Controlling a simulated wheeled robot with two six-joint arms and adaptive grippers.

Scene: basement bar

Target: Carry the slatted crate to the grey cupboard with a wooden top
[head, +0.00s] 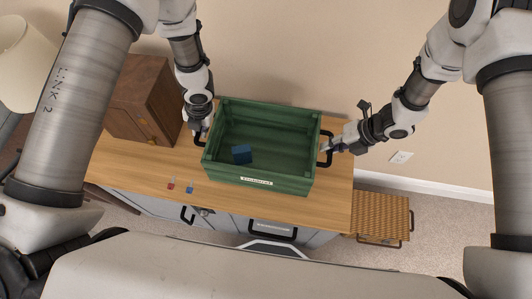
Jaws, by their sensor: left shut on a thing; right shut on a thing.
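The green slatted crate (258,182) is over the wooden top (130,165) of the grey cupboard (228,221), close to the wall. I cannot tell whether it rests on the top or is held slightly above it. A small dark blue block (242,154) lies inside the crate. My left gripper (202,132) is shut on the crate's left black handle. My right gripper (328,146) is shut on the crate's right black handle (325,160). The fingertips are partly hidden at both handles.
A brown wooden cabinet (145,98) stands at the left on the top, with a lamp shade (25,62) beyond. Small red (171,184) and blue (190,188) items lie near the front edge. A wicker basket (382,212) stands right of the cupboard. An outlet (401,157) is on the wall.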

